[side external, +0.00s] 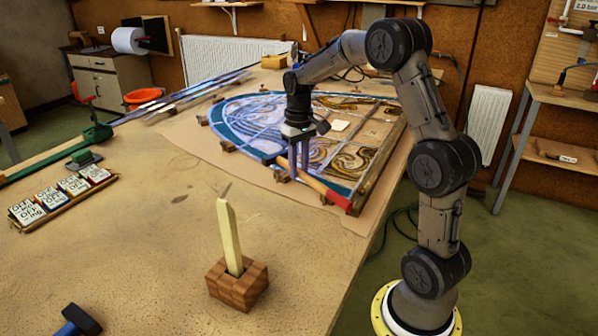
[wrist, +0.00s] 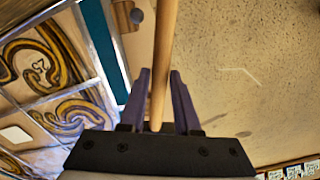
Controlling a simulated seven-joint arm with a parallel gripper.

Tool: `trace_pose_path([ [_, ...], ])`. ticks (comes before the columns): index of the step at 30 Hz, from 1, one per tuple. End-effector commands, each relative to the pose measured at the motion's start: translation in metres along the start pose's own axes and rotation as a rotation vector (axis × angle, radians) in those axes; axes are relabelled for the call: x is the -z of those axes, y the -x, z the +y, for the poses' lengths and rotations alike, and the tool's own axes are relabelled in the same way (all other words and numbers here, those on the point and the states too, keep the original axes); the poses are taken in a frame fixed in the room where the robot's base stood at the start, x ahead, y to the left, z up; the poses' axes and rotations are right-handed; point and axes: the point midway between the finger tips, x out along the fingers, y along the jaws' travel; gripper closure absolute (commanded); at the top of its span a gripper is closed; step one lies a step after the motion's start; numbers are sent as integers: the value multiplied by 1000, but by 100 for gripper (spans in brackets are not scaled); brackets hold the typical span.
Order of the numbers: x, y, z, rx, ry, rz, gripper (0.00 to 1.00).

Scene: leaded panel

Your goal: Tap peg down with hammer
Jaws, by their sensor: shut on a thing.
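My gripper (side external: 298,172) is shut on a wooden handle, taken as the hammer's (side external: 322,187), low over the near edge of the leaded panel. The handle slants down to the right in the side view and ends in red. In the wrist view the handle (wrist: 163,60) runs up between the purple fingers (wrist: 160,100) and out of the frame. I cannot make out a hammer head. A small round grey piece (wrist: 137,16) shows on a wooden block by the panel's edge; I cannot tell if it is the peg.
The leaded panel (side external: 262,112) lies on brown paper, with wooden blocks around it. A blue-and-black tool (side external: 76,322) lies at the front left. A tray of labelled boxes (side external: 62,195) sits left.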

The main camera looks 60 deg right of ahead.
Motion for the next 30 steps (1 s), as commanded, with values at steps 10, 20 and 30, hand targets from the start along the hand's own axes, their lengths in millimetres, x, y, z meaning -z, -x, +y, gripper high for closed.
trace_pose_path([
  [10, 1, 6, 0, 0, 0, 3, 100],
  [20, -1, -17, 0, 0, 0, -3, 100],
  [30, 1, -23, 0, 0, 0, 3, 100],
])
